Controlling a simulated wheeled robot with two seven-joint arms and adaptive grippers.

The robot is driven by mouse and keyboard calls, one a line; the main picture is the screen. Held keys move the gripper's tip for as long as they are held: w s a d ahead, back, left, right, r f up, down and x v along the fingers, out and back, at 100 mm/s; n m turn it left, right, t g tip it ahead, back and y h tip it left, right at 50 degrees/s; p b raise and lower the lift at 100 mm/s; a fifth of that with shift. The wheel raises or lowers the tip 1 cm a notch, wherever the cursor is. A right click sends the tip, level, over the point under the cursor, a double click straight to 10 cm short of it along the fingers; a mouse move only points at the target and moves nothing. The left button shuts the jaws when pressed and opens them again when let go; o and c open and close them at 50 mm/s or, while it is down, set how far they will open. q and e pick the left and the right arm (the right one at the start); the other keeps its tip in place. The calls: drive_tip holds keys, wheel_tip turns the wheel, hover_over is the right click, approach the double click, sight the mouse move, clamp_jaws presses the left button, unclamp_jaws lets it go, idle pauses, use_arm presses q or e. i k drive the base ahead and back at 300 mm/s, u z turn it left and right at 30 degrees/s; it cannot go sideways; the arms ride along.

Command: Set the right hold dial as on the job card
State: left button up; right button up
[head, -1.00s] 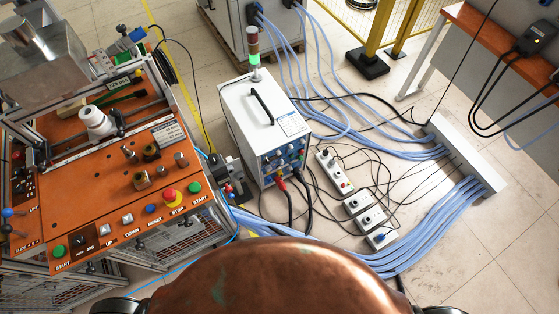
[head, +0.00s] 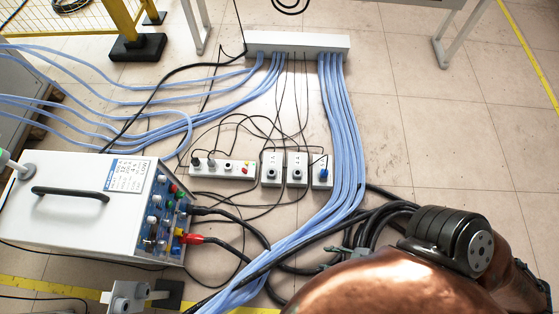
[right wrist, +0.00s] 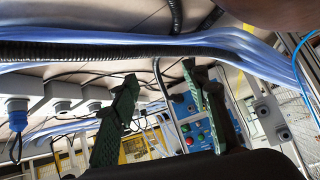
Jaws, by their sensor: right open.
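The white heater box (head: 70,205) stands at the left of the head view, with a black handle on top. Its blue front panel (head: 165,222) faces right and carries several small dials and coloured knobs; the right hold dial cannot be singled out. A printed card (head: 128,175) lies on the box top, too small to read. My right gripper (head: 345,256) shows small and partly hidden beside dark cables, right of the panel and apart from it. In the right wrist view its green fingers (right wrist: 159,75) are spread and empty, with the panel (right wrist: 192,125) beyond. My left gripper is out of view.
Red and black plugs and leads (head: 192,238) stick out of the panel. Thick blue hoses (head: 345,140) run across the floor between panel and arm. Power strips (head: 222,169) lie behind. Open floor (head: 460,130) is at the right.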

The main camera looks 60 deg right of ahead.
sight(166, 222)
drive_tip(key=u, duration=2.7)
drive_tip(key=k, duration=0.6)
drive_tip(key=z, duration=1.25)
